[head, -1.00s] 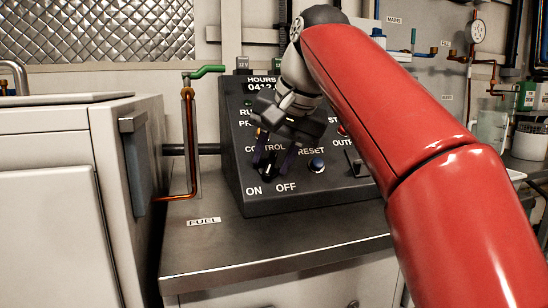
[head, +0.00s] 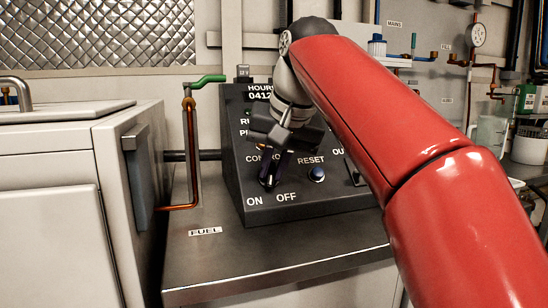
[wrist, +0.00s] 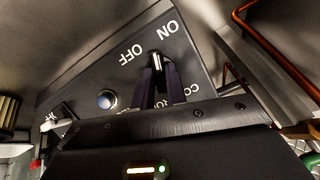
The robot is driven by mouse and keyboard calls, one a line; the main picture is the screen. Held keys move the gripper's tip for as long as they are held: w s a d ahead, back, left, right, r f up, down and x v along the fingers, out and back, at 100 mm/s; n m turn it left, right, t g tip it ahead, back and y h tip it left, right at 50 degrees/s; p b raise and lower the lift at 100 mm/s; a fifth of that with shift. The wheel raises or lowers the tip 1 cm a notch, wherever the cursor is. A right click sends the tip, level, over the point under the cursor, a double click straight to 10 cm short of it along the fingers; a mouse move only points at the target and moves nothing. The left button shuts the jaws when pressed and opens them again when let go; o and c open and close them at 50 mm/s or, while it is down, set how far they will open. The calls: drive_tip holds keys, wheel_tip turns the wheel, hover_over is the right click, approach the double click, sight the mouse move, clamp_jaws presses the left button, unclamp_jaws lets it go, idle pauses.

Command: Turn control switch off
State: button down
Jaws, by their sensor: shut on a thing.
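In the wrist view my gripper (wrist: 160,75) has a finger on each side of the switch (wrist: 156,61), whose tip shows between the upside-down ON and OFF labels. Which label the lever points to is hard to tell.
A round blue RESET button (head: 316,174) sits just right of the switch. Another dark switch (head: 357,173) is farther right, beside my arm. A green-handled fuel valve (head: 208,79) on a copper pipe stands left of the panel. The metal counter (head: 290,255) in front is clear.

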drive_tip(key=n+p, duration=0.1)
drive_tip(key=n, duration=0.1)
drive_tip(key=n+h+p, duration=0.1)
drive_tip(key=n+p, duration=0.1)
drive_tip(key=shift+s+a+r+n+h, duration=0.1)
drive_tip(key=shift+a+r+n+h, duration=0.1)
drive_tip(key=shift+n+h, duration=0.15)
drive_tip(key=shift+a+f+n+t+h+p, duration=0.1)
drive_tip(key=shift+n+t+h+p, duration=0.3)
drive_tip(key=shift+n, duration=0.55)
drive_tip(key=shift+a+n+t+h+p, duration=0.15)
drive_tip(key=shift+n+p, duration=0.4)
drive_tip(key=shift+n, duration=0.35)
drive_tip(key=shift+d, duration=0.1)
drive_tip(key=c, duration=1.4)
unclamp_jaws()
drive_tip(key=shift+f, duration=0.1)
drive_tip(key=shift+c, duration=0.2)
drive_tip(key=shift+s, duration=0.1)
drive_tip(key=v, duration=0.7)
drive_tip(key=shift+r+p, duration=0.4)
drive_tip(key=shift+p, duration=0.05)
